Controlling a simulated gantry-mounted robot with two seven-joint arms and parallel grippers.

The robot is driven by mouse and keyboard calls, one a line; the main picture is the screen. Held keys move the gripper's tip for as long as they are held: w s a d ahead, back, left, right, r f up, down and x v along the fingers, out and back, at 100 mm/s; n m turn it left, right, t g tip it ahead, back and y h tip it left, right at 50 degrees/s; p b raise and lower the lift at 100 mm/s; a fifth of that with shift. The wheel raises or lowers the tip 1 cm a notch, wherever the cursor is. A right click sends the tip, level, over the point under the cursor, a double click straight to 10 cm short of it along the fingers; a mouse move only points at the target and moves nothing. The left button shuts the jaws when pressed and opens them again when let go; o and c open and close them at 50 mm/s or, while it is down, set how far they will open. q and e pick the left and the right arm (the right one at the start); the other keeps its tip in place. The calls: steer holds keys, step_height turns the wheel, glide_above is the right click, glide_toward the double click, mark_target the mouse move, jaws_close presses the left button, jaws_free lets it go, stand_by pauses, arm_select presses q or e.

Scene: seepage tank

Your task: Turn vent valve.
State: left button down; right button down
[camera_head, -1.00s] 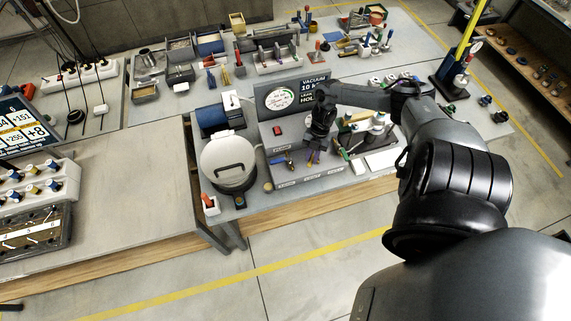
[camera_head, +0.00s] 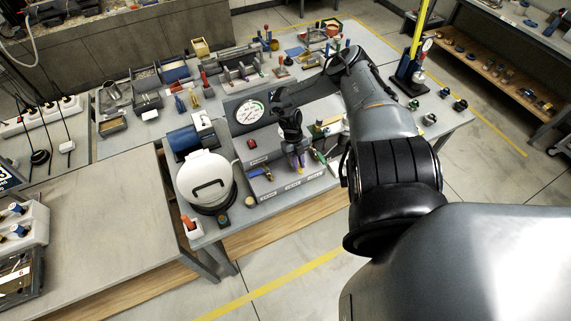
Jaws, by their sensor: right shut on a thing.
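A grey vacuum panel (camera_head: 262,150) carries a round gauge (camera_head: 249,112), a red button (camera_head: 252,144) and a row of small valves with labels on its front ledge. A blue valve handle (camera_head: 262,173) sits at the left of the row and a green one (camera_head: 318,156) at the right. My right gripper (camera_head: 299,160) reaches down to the middle valve, between these two. Its fingers are shut on the valve handle there, which they mostly hide; a bit of purple and yellow shows at the fingertips. My left gripper is not in view.
A white-lidded round pot (camera_head: 205,180) stands left of the panel, with a blue cylinder (camera_head: 184,140) behind it. A red-handled item (camera_head: 189,224) stands by the front table edge. Bins and tools crowd the back. The left table (camera_head: 110,220) has a wide bare top.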

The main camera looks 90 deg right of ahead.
stand_by(0.5)
steer(key=c, duration=1)
jaws_free()
steer(key=shift+p+v, duration=0.5)
steer(key=shift+v, duration=4.9)
steer(key=shift+a, duration=0.1)
